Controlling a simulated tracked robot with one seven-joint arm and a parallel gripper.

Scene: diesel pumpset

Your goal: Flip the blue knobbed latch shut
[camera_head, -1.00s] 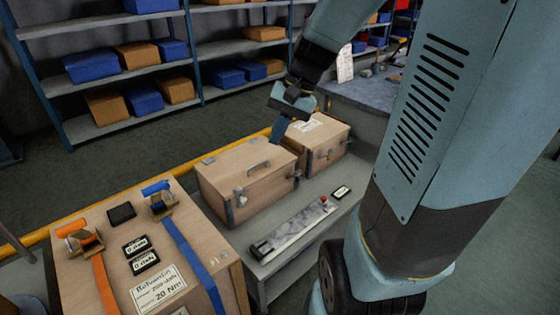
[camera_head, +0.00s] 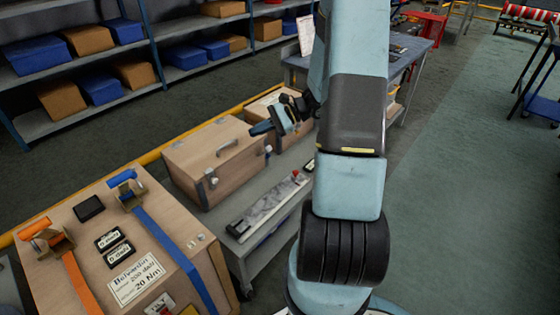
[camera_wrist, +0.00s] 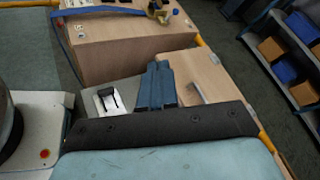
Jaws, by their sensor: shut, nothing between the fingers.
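A wooden case (camera_head: 215,155) with a metal top handle stands on the grey bench. A small latch (camera_head: 211,178) with a pale knob is on its front face. Another latch (camera_head: 267,151) sits at its right end; its knob colour is too small to tell, so I cannot be sure which latch is the blue-knobbed one. My gripper (camera_head: 257,129) is shut and empty above the case's right end, its blue fingers pointing left. In the wrist view my gripper (camera_wrist: 158,68) shows its fingers together beside the case top (camera_wrist: 205,75); no latch is clear there.
A second wooden case (camera_head: 268,104) stands behind, partly hidden by my arm. A strapped wooden box (camera_head: 185,225) with orange and blue ratchets is at the front left. A long metal instrument (camera_head: 268,205) lies on the bench (camera_head: 250,248). Open floor is at right.

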